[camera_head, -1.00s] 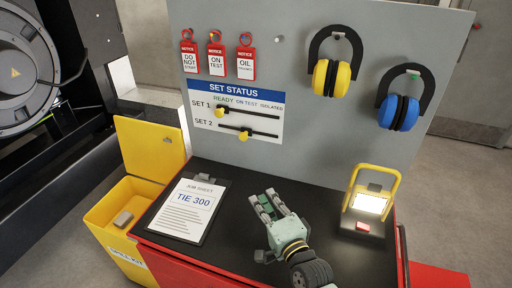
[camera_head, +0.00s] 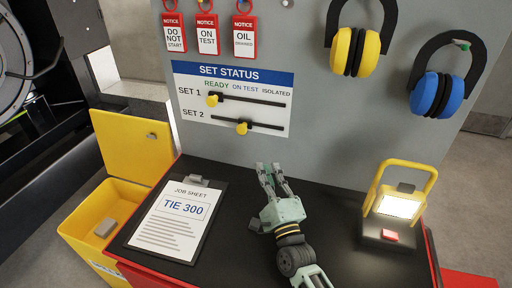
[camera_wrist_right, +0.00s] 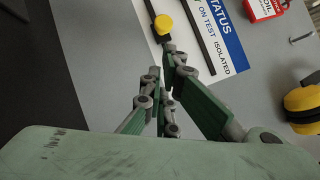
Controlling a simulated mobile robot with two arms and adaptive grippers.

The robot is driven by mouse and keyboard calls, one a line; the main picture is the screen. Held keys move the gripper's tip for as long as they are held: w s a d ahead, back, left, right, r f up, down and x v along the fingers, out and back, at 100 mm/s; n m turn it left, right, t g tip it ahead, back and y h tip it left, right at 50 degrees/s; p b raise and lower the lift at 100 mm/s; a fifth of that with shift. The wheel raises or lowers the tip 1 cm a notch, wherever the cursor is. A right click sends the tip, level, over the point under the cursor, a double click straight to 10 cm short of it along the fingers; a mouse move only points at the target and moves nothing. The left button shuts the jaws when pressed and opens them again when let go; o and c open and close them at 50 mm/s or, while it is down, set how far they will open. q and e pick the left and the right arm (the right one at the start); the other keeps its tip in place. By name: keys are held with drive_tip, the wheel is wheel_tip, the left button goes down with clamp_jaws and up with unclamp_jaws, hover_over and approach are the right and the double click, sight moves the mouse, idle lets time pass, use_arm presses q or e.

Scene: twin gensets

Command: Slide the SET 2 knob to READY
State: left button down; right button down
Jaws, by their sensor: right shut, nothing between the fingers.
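The yellow SET 2 knob (camera_head: 243,127) sits on the lower black slot of the SET STATUS panel (camera_head: 187,75), below ON TEST. In the right wrist view, a yellow knob (camera_wrist_right: 163,24), apparently the same one, lies just beyond my fingertips on the lower slot. The yellow SET 1 knob (camera_head: 213,100) is at the slot's left end, below READY. My right gripper (camera_head: 268,168) is shut and empty, in front of the board, below and right of the SET 2 knob and apart from it. It also shows in the wrist view (camera_wrist_right: 162,60). My left gripper is out of view.
A clipboard (camera_head: 172,222) lies on the black bench top at left. A lit work lamp (camera_head: 398,205) stands at right. Red notice tags (camera_head: 207,36), yellow ear defenders (camera_head: 355,50) and blue ear defenders (camera_head: 436,94) hang on the board. A yellow bin (camera_head: 85,222) stands left.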

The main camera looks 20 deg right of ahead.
sight(243, 127)
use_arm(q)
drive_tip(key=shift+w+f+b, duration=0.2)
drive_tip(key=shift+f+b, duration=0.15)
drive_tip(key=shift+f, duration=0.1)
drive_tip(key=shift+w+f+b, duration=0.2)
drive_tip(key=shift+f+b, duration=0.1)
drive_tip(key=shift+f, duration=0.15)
use_arm(e)
drive_tip(key=x, duration=1)
drive_tip(key=shift+w+f, duration=0.15)
drive_tip(key=shift+w, duration=0.05)
